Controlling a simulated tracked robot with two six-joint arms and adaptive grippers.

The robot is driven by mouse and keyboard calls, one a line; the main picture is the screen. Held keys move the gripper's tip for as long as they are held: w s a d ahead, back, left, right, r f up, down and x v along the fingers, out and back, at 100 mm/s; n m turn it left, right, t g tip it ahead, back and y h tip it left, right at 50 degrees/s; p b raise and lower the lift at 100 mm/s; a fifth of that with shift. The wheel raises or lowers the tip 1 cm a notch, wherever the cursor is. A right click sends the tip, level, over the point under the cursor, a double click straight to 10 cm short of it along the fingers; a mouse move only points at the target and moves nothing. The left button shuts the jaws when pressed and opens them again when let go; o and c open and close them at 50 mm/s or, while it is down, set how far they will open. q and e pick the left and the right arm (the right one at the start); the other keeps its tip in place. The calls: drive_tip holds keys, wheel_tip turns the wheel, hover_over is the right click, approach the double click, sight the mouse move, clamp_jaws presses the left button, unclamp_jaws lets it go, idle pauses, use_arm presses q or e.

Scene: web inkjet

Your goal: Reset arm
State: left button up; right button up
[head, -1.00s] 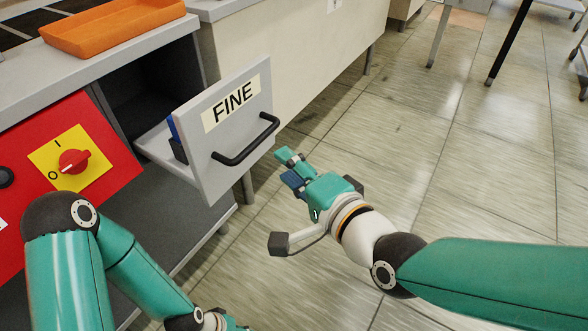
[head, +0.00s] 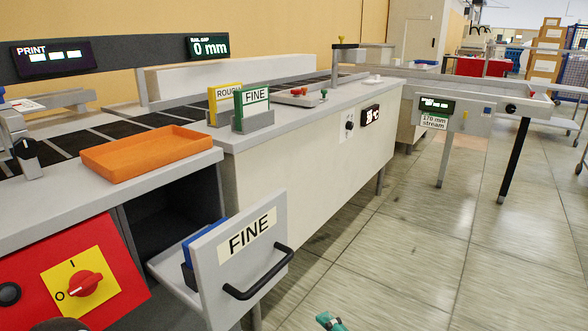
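Only a teal tip of my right gripper (head: 330,321) shows, at the bottom edge of the head view. It is to the right of and below the handle of the drawer, apart from it. Its fingers are cut off, so I cannot tell whether it is open or shut. The grey drawer (head: 210,275) labelled FINE stands open, with a blue item (head: 197,240) inside. Its black handle (head: 258,278) is free.
An orange tray (head: 150,152) sits on the counter above the drawer. A red panel (head: 60,285) with a rotary switch is at left. Yellow ROUGH (head: 224,100) and green FINE (head: 250,106) items stand in holders on the bench. The tiled floor (head: 400,260) at right is clear.

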drive_tip(key=s+d+f+g+h, duration=0.1)
drive_tip(key=s+d+f+g, duration=0.1)
drive_tip(key=f, duration=0.6)
drive_tip(key=s+d+f+g+h, duration=0.1)
drive_tip(key=s+d+f+g, duration=0.1)
drive_tip(key=f, duration=0.6)
drive_tip(key=s+d+f+g, duration=0.2)
drive_tip(key=d+f, duration=0.1)
drive_tip(key=f, duration=0.5)
drive_tip(key=s+a+f+n+g, duration=0.1)
drive_tip(key=s+f+n+g, duration=0.5)
drive_tip(key=s+f, duration=0.5)
wheel_tip(320, 180, up, 38)
drive_tip(key=n+p, duration=0.4)
drive_tip(key=p, duration=3.3)
drive_tip(key=shift+a+n+t+p, duration=0.15)
drive_tip(key=shift+n+t+p, duration=0.15)
drive_tip(key=shift+p, duration=0.05)
